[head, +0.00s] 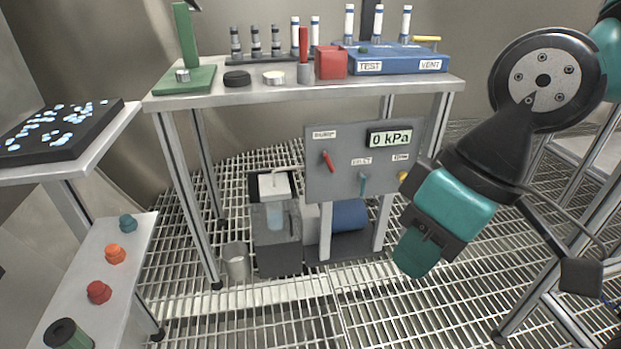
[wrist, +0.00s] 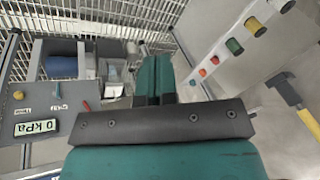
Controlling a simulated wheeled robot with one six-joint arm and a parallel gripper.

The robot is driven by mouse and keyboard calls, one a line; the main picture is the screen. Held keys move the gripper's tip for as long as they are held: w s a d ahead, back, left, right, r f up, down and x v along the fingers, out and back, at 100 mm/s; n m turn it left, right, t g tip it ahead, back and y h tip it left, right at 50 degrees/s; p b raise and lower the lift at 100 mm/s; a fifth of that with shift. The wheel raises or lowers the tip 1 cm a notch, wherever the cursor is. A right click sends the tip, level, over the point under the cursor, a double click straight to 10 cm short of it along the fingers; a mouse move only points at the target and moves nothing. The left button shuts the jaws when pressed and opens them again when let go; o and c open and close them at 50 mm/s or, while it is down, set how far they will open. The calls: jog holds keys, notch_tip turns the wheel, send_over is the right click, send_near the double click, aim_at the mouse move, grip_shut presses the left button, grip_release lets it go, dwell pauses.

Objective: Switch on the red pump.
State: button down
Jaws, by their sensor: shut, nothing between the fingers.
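A blue cylinder (head: 349,215) stands behind the panel; I see no plainly red pump. My gripper (head: 412,262) is shut and empty, right of the panel and apart from it. In the wrist view the red lever (wrist: 87,106) lies left of my fingers (wrist: 155,62).
The table (head: 225,97) bears a green stand, a red block (head: 331,62) and a blue rack (head: 400,58). Below it are a grey tank (head: 278,255) and a metal cup (head: 236,262). A left shelf (head: 75,265) holds several coloured knobs. Grating in front is clear.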

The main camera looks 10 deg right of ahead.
jog(key=w+f+n+t+h+b, duration=0.1)
jog(key=w+f+t+h+b, duration=0.15)
jog(key=w+f+b, duration=0.7)
jog(key=w+f+n+t+h+b, duration=0.1)
jog(key=w+f+t+h+b, duration=0.2)
jog(key=w, duration=1.2)
jog(key=w+f+t+h+b, duration=0.1)
jog(key=w+f+t+b, duration=0.45)
jog(key=w, duration=0.75)
jog(key=w+a+f+n+t+h+b, duration=0.3)
jog(key=f+h+b, duration=0.1)
jog(key=f+b, duration=0.2)
jog(key=w+a+f+n+t+h+b, duration=0.3)
jog(key=f+h+b, duration=0.1)
jog(key=f, duration=0.3)
jog(key=shift+w+f+n+t+b, duration=0.3)
jog(key=shift+w+f+n+b, duration=0.1)
jog(key=shift+b, duration=0.45)
jog(key=shift+w+r, duration=0.1)
jog(key=shift+r, duration=0.05)
